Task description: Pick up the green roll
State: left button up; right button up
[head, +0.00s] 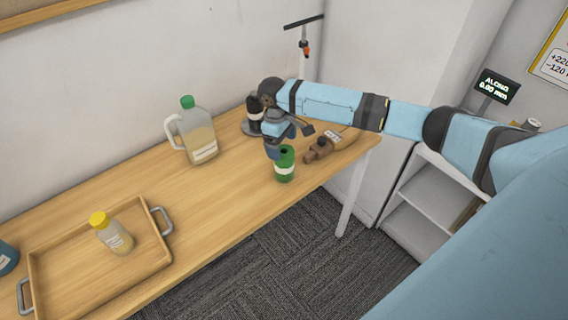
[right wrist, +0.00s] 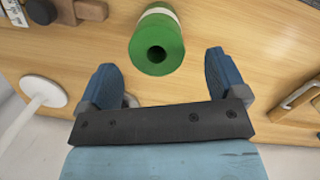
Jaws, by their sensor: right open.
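The green roll (head: 285,164) stands upright on the wooden table near its front edge. It has a white band around its middle. In the right wrist view the green roll (right wrist: 158,42) shows its round top with a dark hole, ahead of the two blue fingers. My right gripper (head: 276,148) is just above and beside the roll in the head view. In the right wrist view my right gripper (right wrist: 164,82) is open and nothing is between its fingers. The roll lies beyond the fingertips. My left gripper does not show.
A brown wooden block tool (head: 320,150) lies right of the roll. A jug with a green cap (head: 199,137) stands to the left. A wooden tray (head: 70,288) holds a yellow-capped bottle (head: 112,234). A dark object (head: 253,112) stands behind my gripper. Table between roll and tray is clear.

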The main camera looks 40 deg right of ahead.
aim_at(284, 164)
jog(key=f, duration=0.5)
jog(key=shift+s+d+f, duration=0.1)
jog(key=shift+s+d, duration=0.05)
jog(key=shift+d, duration=0.15)
jog(key=shift+c, duration=0.3)
jog(key=c, duration=1)
